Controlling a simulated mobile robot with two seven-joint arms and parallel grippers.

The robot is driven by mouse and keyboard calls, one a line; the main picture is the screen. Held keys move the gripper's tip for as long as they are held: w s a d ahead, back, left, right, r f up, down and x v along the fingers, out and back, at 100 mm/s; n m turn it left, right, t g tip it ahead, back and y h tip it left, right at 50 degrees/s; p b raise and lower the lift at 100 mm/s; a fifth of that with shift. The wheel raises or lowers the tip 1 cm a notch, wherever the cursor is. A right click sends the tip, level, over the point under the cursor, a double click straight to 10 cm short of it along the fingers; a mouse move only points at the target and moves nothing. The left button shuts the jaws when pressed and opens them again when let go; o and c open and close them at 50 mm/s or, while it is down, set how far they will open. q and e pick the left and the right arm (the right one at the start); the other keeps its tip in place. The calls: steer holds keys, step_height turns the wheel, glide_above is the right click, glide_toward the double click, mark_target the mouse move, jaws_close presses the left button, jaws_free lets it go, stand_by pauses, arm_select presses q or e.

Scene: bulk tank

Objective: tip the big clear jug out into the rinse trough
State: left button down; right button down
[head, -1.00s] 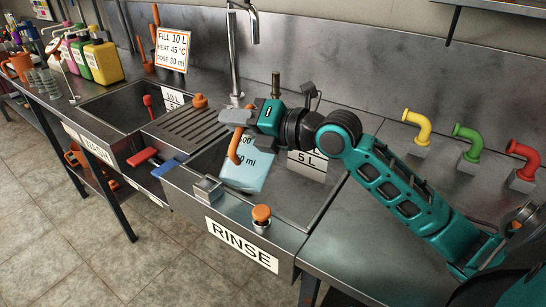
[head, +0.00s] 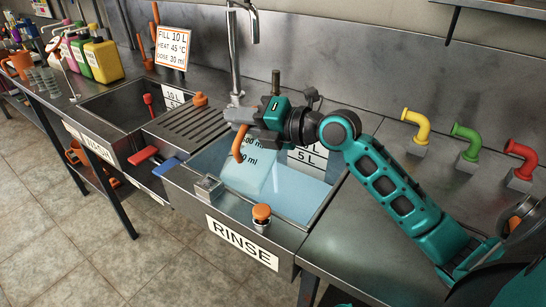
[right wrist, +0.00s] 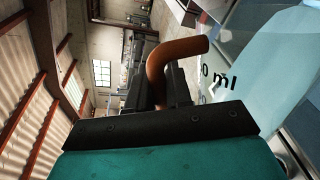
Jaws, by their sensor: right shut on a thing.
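The big clear jug (head: 252,178) is tilted over the rinse trough (head: 186,186), with dark ml markings on its wall and an orange handle (head: 239,146). My right gripper (head: 246,116) is shut on that handle. In the right wrist view the handle (right wrist: 178,52) runs up from between the fingers, and part of the jug (right wrist: 262,65) shows at the right. Pale blue liquid (head: 301,195) covers the trough floor. The jug's mouth and how much it still holds are hard to make out. My left gripper is not in view.
A tap (head: 233,50) rises behind the trough. The wash basin (head: 118,107) and a ribbed drainboard (head: 190,127) lie to its left. An orange-topped knob (head: 261,213) is on the front rim. Yellow (head: 417,126), green (head: 468,142) and red (head: 522,160) pipes stand right.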

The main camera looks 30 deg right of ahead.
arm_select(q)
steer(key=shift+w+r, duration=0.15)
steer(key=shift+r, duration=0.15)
arm_select(e)
steer(key=shift+w+d+f+m, duration=0.25)
steer(key=shift+d+m, duration=0.05)
